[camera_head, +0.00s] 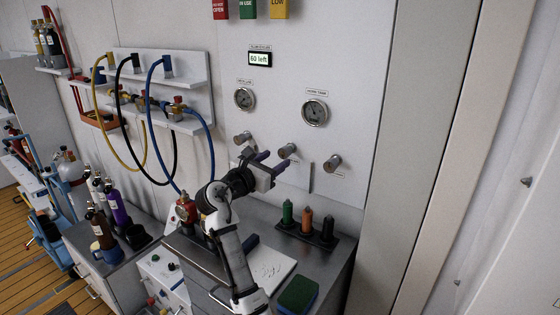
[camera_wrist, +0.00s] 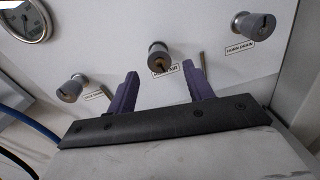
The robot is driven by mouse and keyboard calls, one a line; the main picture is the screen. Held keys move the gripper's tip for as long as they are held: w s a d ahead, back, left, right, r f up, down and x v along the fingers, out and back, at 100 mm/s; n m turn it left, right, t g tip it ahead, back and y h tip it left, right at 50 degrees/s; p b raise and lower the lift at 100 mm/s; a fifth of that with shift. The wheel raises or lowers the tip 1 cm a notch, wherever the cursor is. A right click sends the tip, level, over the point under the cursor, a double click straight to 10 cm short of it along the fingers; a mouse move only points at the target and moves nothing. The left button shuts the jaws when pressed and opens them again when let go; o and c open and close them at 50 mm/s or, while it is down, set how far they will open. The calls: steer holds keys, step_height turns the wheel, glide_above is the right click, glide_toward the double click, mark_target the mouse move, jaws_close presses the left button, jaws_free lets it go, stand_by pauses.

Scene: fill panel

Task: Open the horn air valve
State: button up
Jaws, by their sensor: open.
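Three round grey valve knobs stick out of the white panel in a row: a left knob (camera_head: 242,138), a middle knob (camera_head: 287,151) and a right knob (camera_head: 333,163). My gripper (camera_head: 268,159) is open and empty in front of the panel. In the wrist view, the middle knob (camera_wrist: 158,56) lies ahead between the two purple fingers (camera_wrist: 160,70), apparently just beyond their tips. The left knob (camera_wrist: 70,89) and right knob (camera_wrist: 253,27) are outside them.
Two gauges (camera_head: 315,110) and a small display (camera_head: 260,59) are above the knobs. Hoses (camera_head: 150,110) hang at left.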

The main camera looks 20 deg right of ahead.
steer(key=b+v, duration=0.2)
steer(key=v, duration=0.7)
steer(key=shift+s+a, duration=0.2)
steer(key=shift+a, duration=0.05)
